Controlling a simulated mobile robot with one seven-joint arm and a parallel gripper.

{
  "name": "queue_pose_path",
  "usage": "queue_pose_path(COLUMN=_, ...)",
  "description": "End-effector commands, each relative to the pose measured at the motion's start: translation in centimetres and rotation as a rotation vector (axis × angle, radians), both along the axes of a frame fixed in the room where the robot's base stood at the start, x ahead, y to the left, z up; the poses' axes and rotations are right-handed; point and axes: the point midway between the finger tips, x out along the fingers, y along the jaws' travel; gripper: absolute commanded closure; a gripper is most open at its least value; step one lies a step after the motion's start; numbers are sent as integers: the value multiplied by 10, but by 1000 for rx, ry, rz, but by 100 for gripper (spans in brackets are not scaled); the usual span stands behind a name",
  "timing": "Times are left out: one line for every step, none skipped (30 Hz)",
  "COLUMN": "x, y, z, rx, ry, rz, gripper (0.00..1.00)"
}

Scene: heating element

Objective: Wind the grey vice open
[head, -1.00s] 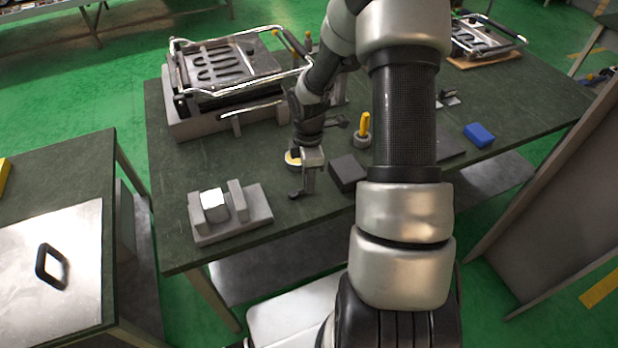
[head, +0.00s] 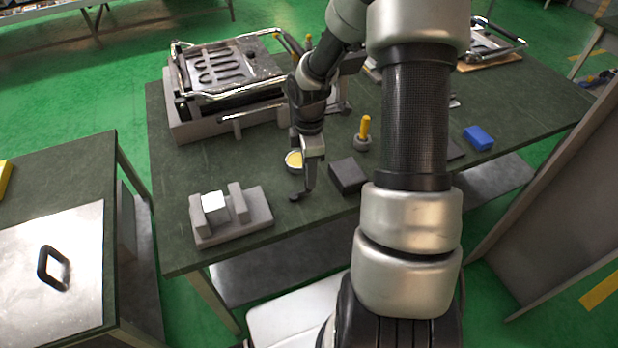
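The grey vice (head: 258,214) sits on the dark green table near its front left corner. A shiny silver block (head: 213,202) stands between its two upright jaws, and I cannot make out any gap beside it. My gripper (head: 302,194) points down to the right of the vice, apart from it. Its fingers are small and seen edge-on, so I cannot tell how far apart they are. No handle of the vice is clearly seen.
A dark block (head: 348,176) and a round tin with yellow contents (head: 293,160) are close to my gripper. A yellow-handled tool (head: 364,130) and a blue block (head: 479,136) are farther right. A large grill-like appliance (head: 225,75) stands behind. Table between vice and appliance is clear.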

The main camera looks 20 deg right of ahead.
Motion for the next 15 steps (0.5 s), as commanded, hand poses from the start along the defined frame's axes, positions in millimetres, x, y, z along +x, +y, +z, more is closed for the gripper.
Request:
queue_pose_path(x=1, y=-1, z=17, rx=-1, ry=-5, rz=-2, gripper=62)
queue_pose_path(x=1, y=-1, z=24, rx=-2, ry=-6, rz=-1, gripper=62)
queue_pose_path(x=1, y=-1, z=34, rx=-2, ry=-6, rz=-1, gripper=62)
queue_pose_path(x=1, y=-1, z=42, rx=-2, ry=-5, rz=-2, gripper=62)
queue_pose_path(x=1, y=-1, z=49, rx=-2, ry=-5, rz=-1, gripper=62)
queue_pose_path(x=1, y=-1, z=59, rx=-2, ry=-5, rz=-1, gripper=62)
queue_pose_path(x=1, y=-1, z=66, rx=-2, ry=-6, rz=-1, gripper=62)
queue_pose_path(x=1, y=-1, z=73, rx=-2, ry=-5, rz=-2, gripper=62)
queue_pose_path(x=1, y=-1, z=82, rx=-2, ry=-5, rz=0, gripper=62)
queue_pose_path(x=1, y=-1, z=88, rx=-2, ry=-5, rz=0, gripper=62)
queue_pose_path(x=1, y=0, z=94, rx=-2, ry=-4, rz=0, gripper=62)
queue_pose_path(x=1, y=0, z=102, rx=-1, ry=-5, rz=-1, gripper=62)
queue_pose_path(x=1, y=0, z=106, rx=-1, ry=-4, rz=-1, gripper=62)
queue_pose_path(x=1, y=0, z=110, rx=-2, ry=-4, rz=0, gripper=62)
queue_pose_path(x=1, y=0, z=116, rx=-2, ry=-3, rz=0, gripper=62)
